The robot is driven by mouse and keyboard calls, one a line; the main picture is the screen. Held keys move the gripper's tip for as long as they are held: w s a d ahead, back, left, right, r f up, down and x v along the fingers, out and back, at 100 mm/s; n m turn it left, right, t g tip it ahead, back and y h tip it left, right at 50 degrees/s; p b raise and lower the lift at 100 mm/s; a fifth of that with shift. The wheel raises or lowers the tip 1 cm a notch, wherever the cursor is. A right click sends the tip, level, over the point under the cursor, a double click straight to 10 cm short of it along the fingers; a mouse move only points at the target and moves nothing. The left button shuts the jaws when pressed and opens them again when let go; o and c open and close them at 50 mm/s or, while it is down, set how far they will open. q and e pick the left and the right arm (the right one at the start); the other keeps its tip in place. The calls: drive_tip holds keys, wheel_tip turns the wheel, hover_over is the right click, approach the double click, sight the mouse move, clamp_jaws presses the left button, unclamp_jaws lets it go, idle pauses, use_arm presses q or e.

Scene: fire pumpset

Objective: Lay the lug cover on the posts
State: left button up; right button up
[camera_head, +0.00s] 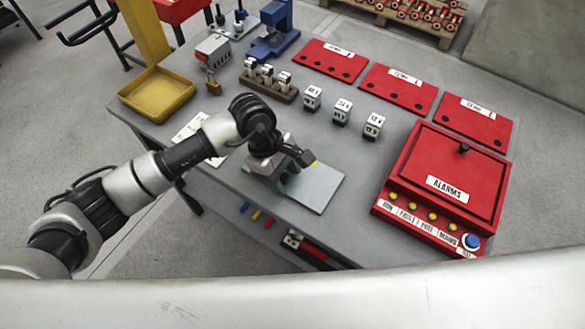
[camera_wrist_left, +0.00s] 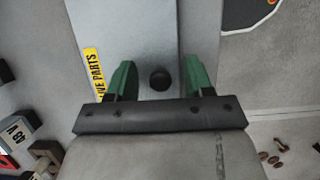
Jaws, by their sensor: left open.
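The lug cover looks to be the light grey plate (camera_head: 318,190) at the table's front edge; I cannot tell it surely from the surface under it. In the left wrist view a pale panel (camera_wrist_left: 125,30) carries a yellow label (camera_wrist_left: 92,72) reading "...VE PARTS" and a round black knob (camera_wrist_left: 160,78). My left gripper (camera_head: 284,180) is low over this spot. Its green fingers (camera_wrist_left: 160,76) are open, one on each side of the knob, with gaps showing. I cannot pick out the posts with certainty. My right gripper is not in view.
A red alarms box (camera_head: 455,185) stands at the right of the table (camera_head: 345,225). Small labelled blocks (camera_head: 343,110) and red panels (camera_head: 398,88) lie behind.

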use_arm(q)
clamp_jaws()
idle(0.4)
